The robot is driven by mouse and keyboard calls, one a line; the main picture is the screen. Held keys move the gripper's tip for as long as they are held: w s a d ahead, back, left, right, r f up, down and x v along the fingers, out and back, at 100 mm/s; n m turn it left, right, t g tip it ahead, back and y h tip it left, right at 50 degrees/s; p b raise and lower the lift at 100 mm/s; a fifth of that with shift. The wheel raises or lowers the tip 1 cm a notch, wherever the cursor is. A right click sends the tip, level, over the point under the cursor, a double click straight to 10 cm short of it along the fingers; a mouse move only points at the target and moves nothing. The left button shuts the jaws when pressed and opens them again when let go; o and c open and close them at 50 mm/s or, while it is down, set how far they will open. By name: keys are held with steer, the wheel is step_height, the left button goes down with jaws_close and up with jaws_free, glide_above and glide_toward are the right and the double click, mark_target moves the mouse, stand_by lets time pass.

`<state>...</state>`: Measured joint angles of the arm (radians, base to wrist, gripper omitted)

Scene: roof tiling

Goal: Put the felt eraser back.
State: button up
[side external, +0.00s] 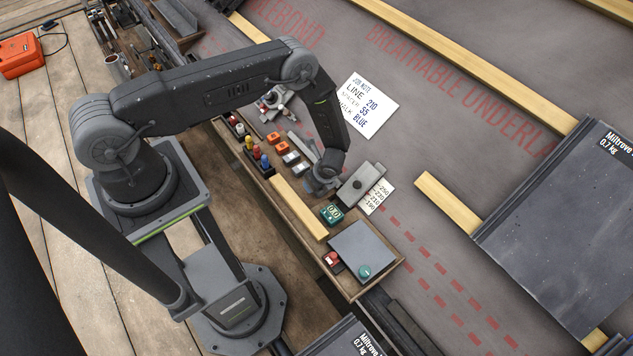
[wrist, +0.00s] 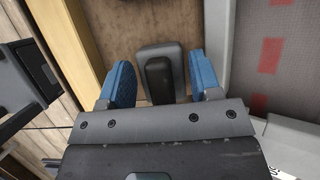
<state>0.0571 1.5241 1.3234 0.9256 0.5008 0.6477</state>
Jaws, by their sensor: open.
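The felt eraser appears to be the dark grey block with a black raised grip (wrist: 158,73) in the wrist view. It lies on the wooden tray floor between my two blue fingers. My gripper (wrist: 157,85) is open, with a finger on each side of the block.
A pale wood strip (side external: 298,207) lies left of my gripper. A green gauge (side external: 332,213), a grey plate (side external: 362,248) and a red item (side external: 332,260) stand toward the near end. Orange blocks (side external: 277,141) and markers lie farther up.

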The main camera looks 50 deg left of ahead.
steer(key=w+d+r+n+t, duration=0.1)
steer(key=d+r+n, duration=0.1)
steer(key=r, duration=1.1)
steer(key=w+d+r+n, duration=0.2)
steer(key=r, duration=1.1)
steer(key=s+r+n+t+h, duration=0.1)
steer(key=s+r+n, duration=0.15)
steer(key=r, duration=0.55)
steer(key=s+r+n+h, duration=0.1)
steer(key=s+r+n, duration=0.15)
steer(key=r, duration=0.55)
steer(key=s+d+r+n+t+h, duration=0.2)
steer(key=s+r+n+t, duration=0.1)
steer(key=s+r+n, duration=0.6)
steer(key=s+r, duration=0.4)
steer(key=s, duration=0.4)
steer(key=shift+s+d+r+t+h, duration=0.15)
steer(key=shift+s+t+h, duration=0.15)
steer(key=shift+s, duration=0.1)
